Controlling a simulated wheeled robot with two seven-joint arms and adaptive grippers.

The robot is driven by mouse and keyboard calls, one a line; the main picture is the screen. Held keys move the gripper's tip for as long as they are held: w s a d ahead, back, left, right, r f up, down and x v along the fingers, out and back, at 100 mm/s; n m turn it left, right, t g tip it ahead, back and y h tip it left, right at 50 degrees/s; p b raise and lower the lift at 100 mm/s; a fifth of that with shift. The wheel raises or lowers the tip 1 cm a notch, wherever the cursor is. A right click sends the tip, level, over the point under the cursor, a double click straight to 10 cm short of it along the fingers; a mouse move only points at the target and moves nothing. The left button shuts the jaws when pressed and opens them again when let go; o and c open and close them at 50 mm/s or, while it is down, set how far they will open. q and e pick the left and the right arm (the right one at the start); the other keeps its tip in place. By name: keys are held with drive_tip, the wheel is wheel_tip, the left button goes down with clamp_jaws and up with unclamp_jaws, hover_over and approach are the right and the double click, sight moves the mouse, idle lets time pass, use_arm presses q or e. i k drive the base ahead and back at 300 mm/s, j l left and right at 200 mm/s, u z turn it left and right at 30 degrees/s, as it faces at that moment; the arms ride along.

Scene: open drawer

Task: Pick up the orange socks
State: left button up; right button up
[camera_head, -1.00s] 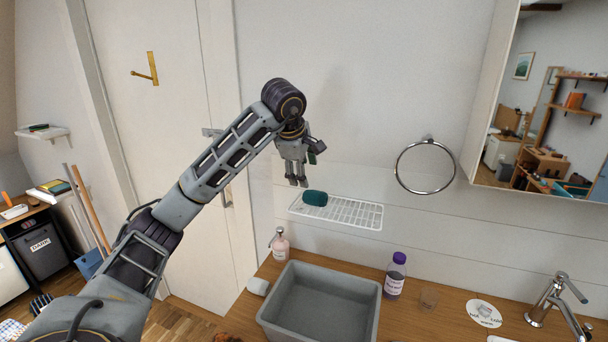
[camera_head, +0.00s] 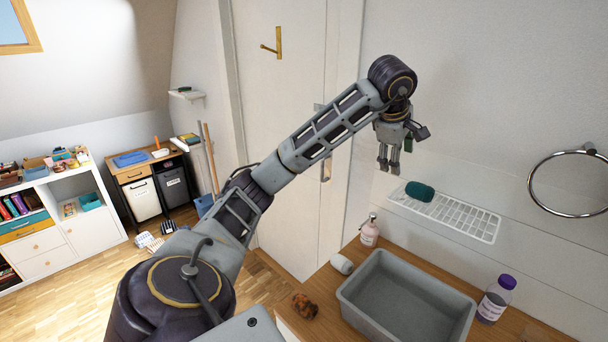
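I cannot clearly make out orange socks. A small crumpled orange-brown thing (camera_head: 305,306) lies on the wooden counter, left of the grey basin; I cannot tell whether it is socks. Striped cloth items (camera_head: 145,240) lie on the floor at the left, not orange. My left gripper (camera_head: 389,168) hangs in the air with its fingers pointing down, above and left of the wire shelf, well above the counter. Its fingers look close together, with nothing seen between them, but I cannot tell how far open they are. My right gripper is out of view.
The grey basin (camera_head: 348,291) stands on the counter with a pink bottle (camera_head: 370,235), a white cup-like thing (camera_head: 342,264) and a purple-capped bottle (camera_head: 494,301) around it. A wire shelf (camera_head: 470,219) holds a teal item (camera_head: 419,191). Wooden floor (camera_head: 80,290) is open at left.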

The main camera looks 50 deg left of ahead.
sight(305, 307)
drive_tip(key=u, duration=1.75)
